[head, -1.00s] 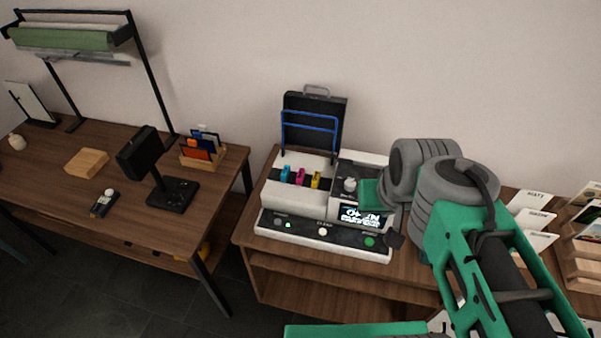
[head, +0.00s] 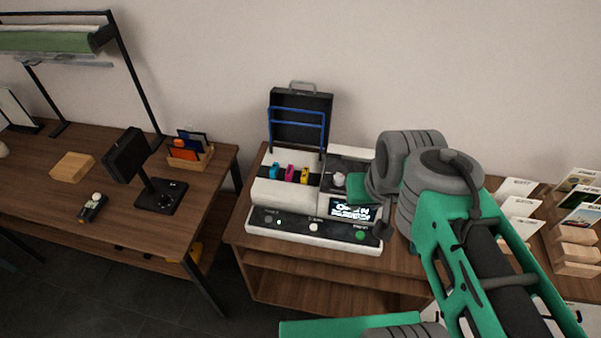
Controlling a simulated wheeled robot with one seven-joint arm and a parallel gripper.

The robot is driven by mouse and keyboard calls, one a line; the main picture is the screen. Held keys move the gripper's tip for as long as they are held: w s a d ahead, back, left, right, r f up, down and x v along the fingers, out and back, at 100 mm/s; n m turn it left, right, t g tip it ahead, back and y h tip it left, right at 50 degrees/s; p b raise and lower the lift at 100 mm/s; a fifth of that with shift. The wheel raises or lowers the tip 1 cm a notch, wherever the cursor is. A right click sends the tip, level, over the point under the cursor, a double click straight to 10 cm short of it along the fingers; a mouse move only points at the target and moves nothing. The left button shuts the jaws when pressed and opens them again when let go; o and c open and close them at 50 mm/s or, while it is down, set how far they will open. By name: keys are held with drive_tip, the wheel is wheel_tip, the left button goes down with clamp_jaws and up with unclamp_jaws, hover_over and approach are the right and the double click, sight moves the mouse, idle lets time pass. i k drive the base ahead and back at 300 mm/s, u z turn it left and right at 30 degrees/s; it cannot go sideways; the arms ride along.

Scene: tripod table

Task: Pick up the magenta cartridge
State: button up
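The magenta cartridge (head: 290,172) sits upright in a dark slot strip on top of the white printer (head: 262,191). A cyan cartridge (head: 274,170) stands to its left and a yellow cartridge (head: 304,175) to its right. The printer's dark lid (head: 301,118) is raised behind them. My gripper (head: 372,222) is partly in view at the printer's right side, right of the cartridges and apart from them. My green and grey arm hides much of it, so its fingers' opening cannot be made out.
The printer's front panel has a lit screen (head: 353,210) and buttons. A wooden table (head: 110,215) at left holds a black stand (head: 160,195), a card holder (head: 190,160) and a handheld device (head: 92,207). Card racks (head: 575,250) stand at right.

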sight(289, 173)
drive_tip(key=u, duration=0.3)
drive_tip(key=k, duration=0.4)
drive_tip(key=u, duration=1)
drive_tip(key=k, duration=0.95)
drive_tip(key=u, duration=0.05)
drive_tip(key=i, duration=0.65)
drive_tip(key=z, duration=0.45)
drive_tip(key=i, duration=0.7)
drive_tip(key=u, duration=0.8)
drive_tip(key=i, duration=0.45)
drive_tip(key=u, duration=0.5)
